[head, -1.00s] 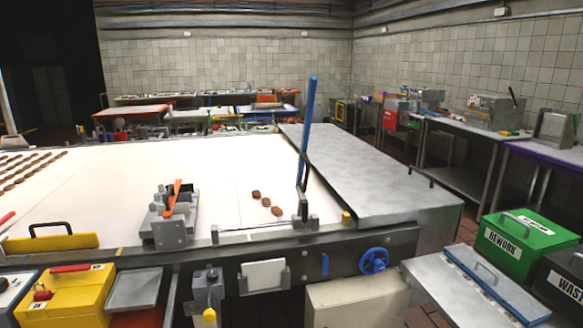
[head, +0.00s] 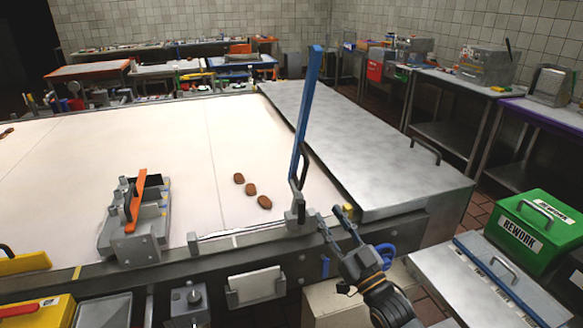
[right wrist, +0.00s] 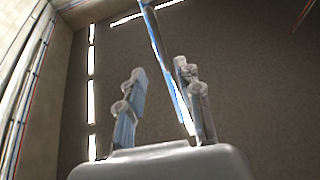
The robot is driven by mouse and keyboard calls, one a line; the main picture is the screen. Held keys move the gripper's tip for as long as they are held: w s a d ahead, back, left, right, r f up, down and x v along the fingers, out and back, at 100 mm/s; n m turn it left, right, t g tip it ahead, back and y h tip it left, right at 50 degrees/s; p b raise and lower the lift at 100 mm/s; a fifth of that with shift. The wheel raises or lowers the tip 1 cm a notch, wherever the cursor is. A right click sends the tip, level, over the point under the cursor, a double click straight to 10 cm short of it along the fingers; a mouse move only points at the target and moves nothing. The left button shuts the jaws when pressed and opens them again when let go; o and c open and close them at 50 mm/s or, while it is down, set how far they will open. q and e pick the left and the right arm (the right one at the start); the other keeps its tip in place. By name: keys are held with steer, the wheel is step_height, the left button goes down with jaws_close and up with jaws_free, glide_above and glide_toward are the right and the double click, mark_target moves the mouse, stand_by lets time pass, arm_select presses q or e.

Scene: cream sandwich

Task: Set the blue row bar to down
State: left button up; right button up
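The blue row bar (head: 307,110) stands raised, tilted slightly to the right, at the near right end of the white belt (head: 180,140). Its foot sits in a grey bracket (head: 297,216) on the front rail. My right gripper (head: 332,216) is just right of this bracket, low beside the bar's foot, with its two fingers apart. In the right wrist view the fingers (right wrist: 160,90) are spread, and the blue bar (right wrist: 170,65) shows between or beyond them; I cannot tell if it touches. My left gripper is not in view.
Several brown biscuits (head: 251,189) lie on the belt left of the bar. A grey metal cover (head: 370,150) lies to the right. A clamp with an orange lever (head: 136,203) stands on the front rail. A green REWORK box (head: 535,230) is at right.

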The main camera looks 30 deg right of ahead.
mark_target(303, 183)
steer(key=shift+p+x, duration=1.85)
steer(key=shift+x, duration=4.7)
steer(key=shift+r, duration=0.1)
steer(key=shift+c, duration=0.4)
jaws_close()
